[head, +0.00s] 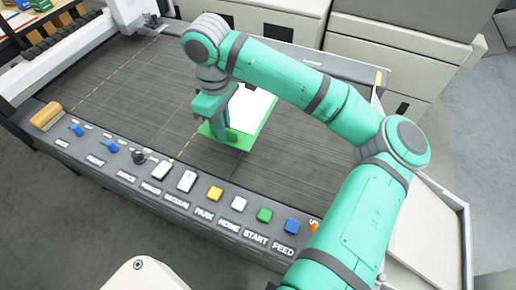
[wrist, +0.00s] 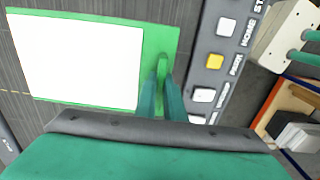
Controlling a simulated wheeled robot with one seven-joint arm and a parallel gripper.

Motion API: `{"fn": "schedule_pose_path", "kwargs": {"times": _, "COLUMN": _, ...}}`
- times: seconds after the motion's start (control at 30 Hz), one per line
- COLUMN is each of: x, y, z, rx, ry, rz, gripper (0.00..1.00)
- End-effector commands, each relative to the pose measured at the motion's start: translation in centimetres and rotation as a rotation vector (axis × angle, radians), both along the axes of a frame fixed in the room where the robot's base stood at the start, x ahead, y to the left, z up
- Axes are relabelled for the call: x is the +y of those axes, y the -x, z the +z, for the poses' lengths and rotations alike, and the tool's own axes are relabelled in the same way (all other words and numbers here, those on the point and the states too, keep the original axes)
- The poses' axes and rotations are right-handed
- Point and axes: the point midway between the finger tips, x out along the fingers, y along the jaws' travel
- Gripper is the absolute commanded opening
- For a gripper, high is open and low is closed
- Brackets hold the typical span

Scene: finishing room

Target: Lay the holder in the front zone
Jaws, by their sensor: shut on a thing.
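The holder (head: 238,141) is a flat green board with a white sheet on it, over the dark slatted bed (head: 130,100) of the machine, near the control panel. In the wrist view the holder (wrist: 90,103) fills the upper left. My gripper (head: 219,126) is at its panel-side end. In the wrist view the fingers (wrist: 162,95) are shut on a raised green grip at the holder's edge. My arm hides part of the holder in the head view. I cannot tell whether the holder touches the bed. Dashed yellow lines mark the bed; no zone label is legible.
The control panel (head: 180,200) with several coloured buttons and switches runs along the bed's near edge. Pale cabinets (head: 400,55) stand behind. The bed left of the holder is clear.

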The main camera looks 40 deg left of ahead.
Motion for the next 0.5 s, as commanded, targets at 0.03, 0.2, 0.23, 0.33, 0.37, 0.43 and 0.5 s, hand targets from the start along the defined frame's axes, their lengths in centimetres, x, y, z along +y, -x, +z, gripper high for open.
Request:
{"fn": "schedule_pose_path", "kwargs": {"times": 0.03, "x": -1.1, "y": -0.6, "z": -0.5, "rx": -0.001, "ry": 0.000, "rz": -0.005, "gripper": 0.00}}
{"fn": "schedule_pose_path", "kwargs": {"times": 0.2, "x": -3.9, "y": -1.8, "z": -2.7, "rx": 0.001, "ry": 0.000, "rz": -0.003, "gripper": 0.00}}
{"fn": "schedule_pose_path", "kwargs": {"times": 0.23, "x": -4.3, "y": -2.0, "z": -3.2, "rx": 0.002, "ry": 0.000, "rz": -0.003, "gripper": 0.00}}
{"fn": "schedule_pose_path", "kwargs": {"times": 0.33, "x": -5.4, "y": -2.5, "z": -4.7, "rx": 0.001, "ry": -0.001, "rz": -0.002, "gripper": 0.00}}
{"fn": "schedule_pose_path", "kwargs": {"times": 0.37, "x": -5.6, "y": -2.7, "z": -5.0, "rx": 0.001, "ry": 0.000, "rz": -0.002, "gripper": 0.00}}
{"fn": "schedule_pose_path", "kwargs": {"times": 0.43, "x": -6.1, "y": -2.9, "z": -5.7, "rx": 0.001, "ry": -0.001, "rz": -0.001, "gripper": 0.00}}
{"fn": "schedule_pose_path", "kwargs": {"times": 0.5, "x": -6.3, "y": -3.0, "z": -6.1, "rx": -0.001, "ry": -0.001, "rz": 0.000, "gripper": 0.00}}
